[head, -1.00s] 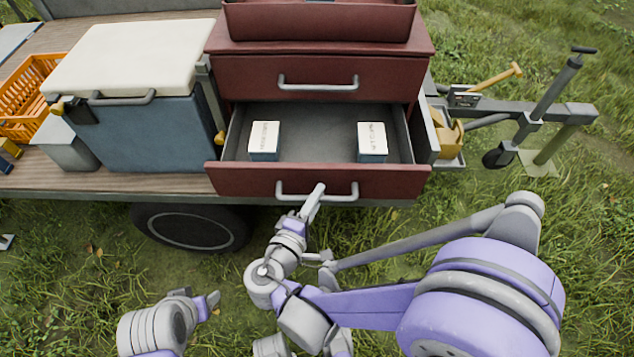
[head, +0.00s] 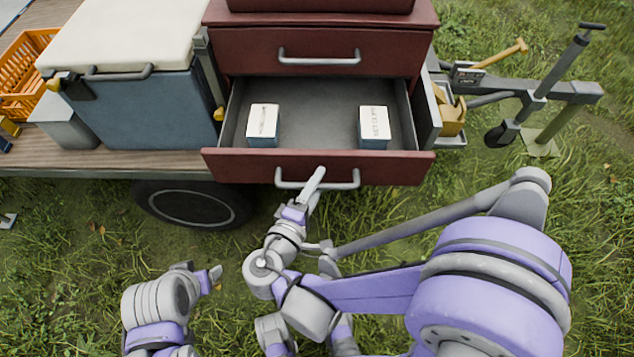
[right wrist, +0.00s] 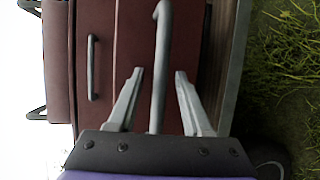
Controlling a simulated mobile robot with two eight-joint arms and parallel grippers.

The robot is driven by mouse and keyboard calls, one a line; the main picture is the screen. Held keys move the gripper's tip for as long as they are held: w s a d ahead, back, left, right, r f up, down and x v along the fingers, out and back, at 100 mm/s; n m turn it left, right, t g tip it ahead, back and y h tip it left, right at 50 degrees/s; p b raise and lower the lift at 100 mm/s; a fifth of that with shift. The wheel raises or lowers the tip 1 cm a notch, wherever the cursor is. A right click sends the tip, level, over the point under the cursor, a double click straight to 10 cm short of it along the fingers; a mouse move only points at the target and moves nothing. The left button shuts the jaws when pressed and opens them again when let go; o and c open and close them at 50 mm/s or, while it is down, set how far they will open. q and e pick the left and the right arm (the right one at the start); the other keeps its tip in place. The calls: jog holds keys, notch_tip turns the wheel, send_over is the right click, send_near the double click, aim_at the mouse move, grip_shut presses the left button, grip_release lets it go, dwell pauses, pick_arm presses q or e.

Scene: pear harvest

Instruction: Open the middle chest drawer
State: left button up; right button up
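The dark red chest (head: 315,15) stands on the trailer. The drawer (head: 235,166) below its shut upper drawer (head: 240,50) is pulled well out; I cannot see whether another drawer lies beneath. Its grey handle (head: 343,186) also shows in the right wrist view (right wrist: 160,70). My right gripper (head: 315,183) is at this handle. In the right wrist view its two fingers (right wrist: 156,100) stand apart on either side of the bar, with gaps visible. My left gripper (head: 214,275) hangs low over the grass, away from the chest; its finger opening is unclear.
Two small white-topped boxes, left (head: 263,120) and right (head: 373,122), lie in the open drawer. A blue cooler (head: 150,115) with a white lid and an orange crate (head: 22,85) stand left of the chest. Grass in front is free; a trailer wheel (head: 195,205) shows below.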

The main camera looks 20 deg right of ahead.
jog(key=v, duration=1)
jog(key=shift+s+a, duration=0.25)
jog(key=shift+s, duration=0.05)
